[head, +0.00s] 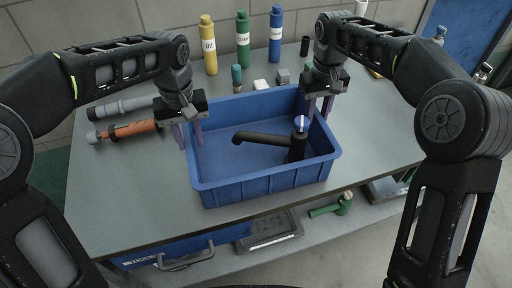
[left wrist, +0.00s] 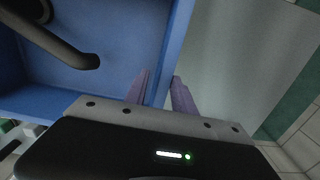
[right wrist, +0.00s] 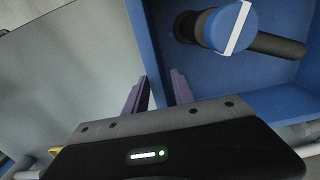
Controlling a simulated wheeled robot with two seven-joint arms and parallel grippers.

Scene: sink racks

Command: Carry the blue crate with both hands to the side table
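The blue crate (head: 262,183) sits on the grey workbench near its front edge, level as far as I can tell. A black tap-like part with a blue, white-striped cap (head: 298,142) lies inside it; the cap also shows in the right wrist view (right wrist: 233,27). My left gripper (head: 190,135) has its fingers on either side of the crate's left wall, close against it in the left wrist view (left wrist: 160,88). My right gripper (head: 318,106) likewise straddles the right wall, pinched close in the right wrist view (right wrist: 158,86). The side table cannot be made out for certain.
Yellow (head: 208,45), green (head: 243,40) and blue (head: 276,36) bottles stand behind the crate. A grey tube (head: 120,108) and an orange tool (head: 130,130) lie left. A lower shelf holds a green-handled tool (head: 330,208). A blue door (head: 470,25) is at the back right.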

